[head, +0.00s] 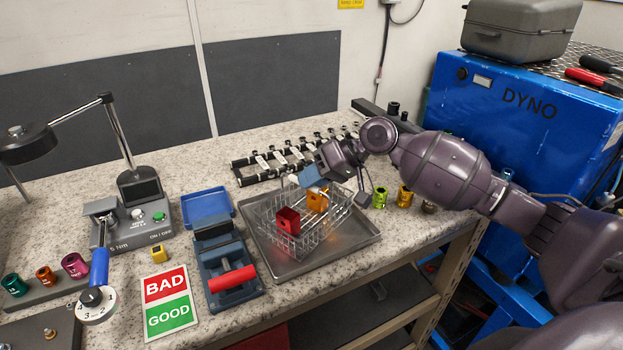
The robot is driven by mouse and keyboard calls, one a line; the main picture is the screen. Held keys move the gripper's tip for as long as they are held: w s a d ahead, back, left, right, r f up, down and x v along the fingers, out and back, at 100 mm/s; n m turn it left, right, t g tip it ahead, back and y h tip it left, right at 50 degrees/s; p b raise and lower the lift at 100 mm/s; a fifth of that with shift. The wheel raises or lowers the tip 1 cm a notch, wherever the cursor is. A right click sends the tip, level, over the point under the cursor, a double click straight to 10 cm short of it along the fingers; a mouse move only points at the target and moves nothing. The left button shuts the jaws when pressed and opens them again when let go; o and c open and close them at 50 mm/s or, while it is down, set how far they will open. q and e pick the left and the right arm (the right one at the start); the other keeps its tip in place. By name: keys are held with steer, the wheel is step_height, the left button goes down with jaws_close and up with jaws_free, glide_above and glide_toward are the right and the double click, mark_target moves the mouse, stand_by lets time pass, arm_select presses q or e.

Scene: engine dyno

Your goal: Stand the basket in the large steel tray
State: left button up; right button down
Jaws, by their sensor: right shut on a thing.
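The wire basket (283,240) is over the large steel tray (345,252) on the bench. It looks slightly tilted, and I cannot tell whether its base touches the tray floor. It holds a red block (288,221) and an orange block (317,200). A blue piece (312,177) shows at its back edge. My right gripper (350,188) reaches in from the right and is shut on the basket at its back right side. The gripper and arm hide part of that side. My left gripper is not in view.
A small blue tray (207,207) and a blue fixture with a red handle (231,279) stand left of the steel tray. A black rail with several fittings (270,167) lies behind. Coloured cylinders (404,196) stand to the right, near the bench edge.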

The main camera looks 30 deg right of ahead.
steer(key=c, duration=1.1)
jaws_free()
steer(key=v, duration=1.2)
